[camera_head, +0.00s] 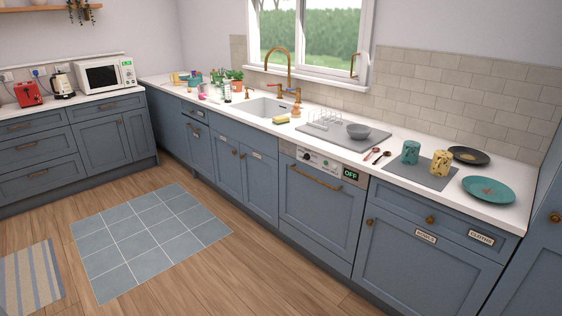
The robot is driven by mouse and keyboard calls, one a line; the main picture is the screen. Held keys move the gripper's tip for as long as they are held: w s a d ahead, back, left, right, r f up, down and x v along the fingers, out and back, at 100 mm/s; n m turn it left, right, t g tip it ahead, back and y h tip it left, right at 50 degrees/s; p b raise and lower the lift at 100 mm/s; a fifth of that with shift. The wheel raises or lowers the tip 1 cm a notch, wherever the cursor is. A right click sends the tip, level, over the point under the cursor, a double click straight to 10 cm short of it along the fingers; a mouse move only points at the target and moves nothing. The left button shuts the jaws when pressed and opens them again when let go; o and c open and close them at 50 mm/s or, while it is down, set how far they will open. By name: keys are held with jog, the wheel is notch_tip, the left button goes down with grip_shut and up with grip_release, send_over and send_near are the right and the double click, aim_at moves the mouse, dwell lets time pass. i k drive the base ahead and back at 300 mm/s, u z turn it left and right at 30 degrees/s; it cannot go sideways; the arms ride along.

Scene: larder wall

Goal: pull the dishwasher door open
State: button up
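The dishwasher door (314,217) is a blue-grey panel in the cabinet run, right of the sink cabinet. It stands upright and looks closed. A brass bar handle (315,179) runs across its upper part. Above it is a pale control strip (322,165) with a knob, small buttons and a green-lit display reading OFF. My gripper is not in view.
Tiled mat (150,238) and striped rug (32,280) lie on the wooden floor (255,275), which is otherwise clear before the dishwasher. The counter above holds a grey bowl (358,132), two patterned mugs and plates. A drawer and cabinet (425,250) adjoin on the right.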

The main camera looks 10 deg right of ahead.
aim_at(329, 210)
jog(key=u, duration=0.7)
jog(key=i, duration=1.15)
jog(key=u, duration=0.45)
